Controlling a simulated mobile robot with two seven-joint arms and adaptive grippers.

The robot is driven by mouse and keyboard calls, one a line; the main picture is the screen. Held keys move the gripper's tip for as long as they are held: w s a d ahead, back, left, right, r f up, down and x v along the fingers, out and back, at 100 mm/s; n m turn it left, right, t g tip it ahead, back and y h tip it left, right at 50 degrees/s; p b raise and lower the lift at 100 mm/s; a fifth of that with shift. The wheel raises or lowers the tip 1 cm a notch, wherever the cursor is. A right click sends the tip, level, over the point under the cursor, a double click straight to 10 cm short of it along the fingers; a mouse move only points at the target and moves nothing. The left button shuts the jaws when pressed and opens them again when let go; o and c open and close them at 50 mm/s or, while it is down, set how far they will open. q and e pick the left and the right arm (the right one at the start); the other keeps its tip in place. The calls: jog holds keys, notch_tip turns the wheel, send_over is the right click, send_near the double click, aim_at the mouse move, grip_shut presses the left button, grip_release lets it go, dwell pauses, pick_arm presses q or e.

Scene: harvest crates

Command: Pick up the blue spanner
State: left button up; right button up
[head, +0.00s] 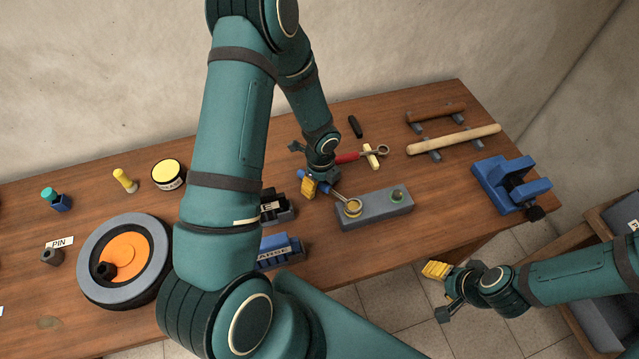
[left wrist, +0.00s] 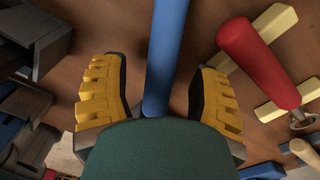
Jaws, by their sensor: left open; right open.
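The blue spanner has a blue handle (head: 322,187) and a metal shaft whose ring end sits at a round fitting on a grey block (head: 377,216). In the left wrist view its blue handle (left wrist: 166,55) runs between the two yellow-padded fingers of my left gripper (left wrist: 158,92). My left gripper (head: 303,170) is open around the handle, with a gap seen on each side near the tips. Part of the handle is hidden by the gripper. My right gripper (head: 438,291) is open and empty, off the table's front edge at the right.
A red-handled spanner (head: 348,157) lies just behind, on a cream support (head: 371,157). A blue vise (head: 511,184) stands at the right edge. Dark and blue labelled bins (head: 279,250) stand left of the grey block. A grey-rimmed wheel (head: 88,265) is at the left.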

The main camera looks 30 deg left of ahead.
pick_arm(q)
jog(key=shift+o, duration=0.2)
jog(key=shift+f, duration=0.1)
grip_shut()
